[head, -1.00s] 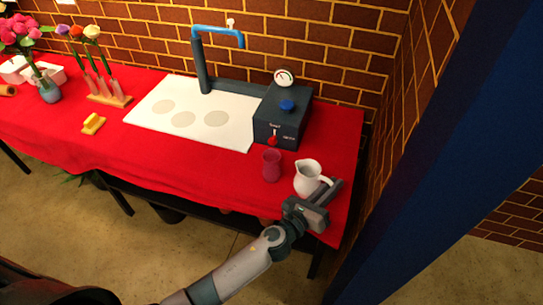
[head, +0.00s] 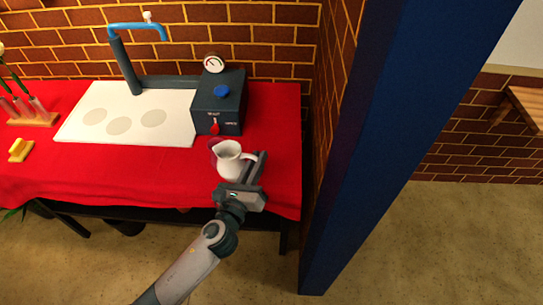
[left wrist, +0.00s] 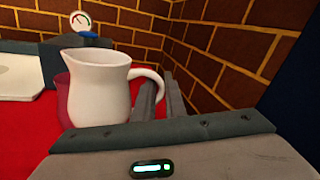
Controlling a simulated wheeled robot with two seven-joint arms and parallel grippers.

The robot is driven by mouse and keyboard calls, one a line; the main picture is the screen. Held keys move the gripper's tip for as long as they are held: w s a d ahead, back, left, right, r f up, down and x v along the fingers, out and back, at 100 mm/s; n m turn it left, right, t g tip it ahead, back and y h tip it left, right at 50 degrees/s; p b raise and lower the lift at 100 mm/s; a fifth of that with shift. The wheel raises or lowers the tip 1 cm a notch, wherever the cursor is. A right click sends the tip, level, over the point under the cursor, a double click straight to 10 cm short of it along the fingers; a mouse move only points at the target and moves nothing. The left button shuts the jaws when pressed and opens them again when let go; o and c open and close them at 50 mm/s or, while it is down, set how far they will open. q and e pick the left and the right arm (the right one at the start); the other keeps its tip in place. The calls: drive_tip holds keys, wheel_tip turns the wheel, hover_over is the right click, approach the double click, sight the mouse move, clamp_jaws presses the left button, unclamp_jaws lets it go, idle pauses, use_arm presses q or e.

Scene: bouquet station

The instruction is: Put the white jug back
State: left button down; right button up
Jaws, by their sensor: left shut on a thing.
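The white jug (head: 229,163) stands out against the red cloth near the right end of the table. My left gripper (head: 257,166) is shut on its handle, at the jug's right side. In the left wrist view the jug (left wrist: 97,90) looks upright, with its handle running to the fingers (left wrist: 166,95). The gripper body hides the jug's base, so I cannot tell if it touches the cloth. My right gripper is out of view.
A dark red cup (head: 214,146) is just behind the jug and partly hidden by it. A dark box (head: 220,110) with a gauge stands beyond, beside a white mat (head: 85,120) with grey discs. A blue post (head: 355,150) rises at the right.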

use_arm(q)
drive_tip(key=s+a+r+n+y, duration=0.3)
drive_tip(key=s+a+r+y, duration=0.2)
drive_tip(key=s+a+r, duration=0.7)
drive_tip(key=a, duration=0.3)
drive_tip(key=shift+s+a+r+n+t+y, duration=0.15)
drive_tip(key=shift+s+r+n+t+y, duration=0.15)
drive_tip(key=shift+t, duration=0.1)
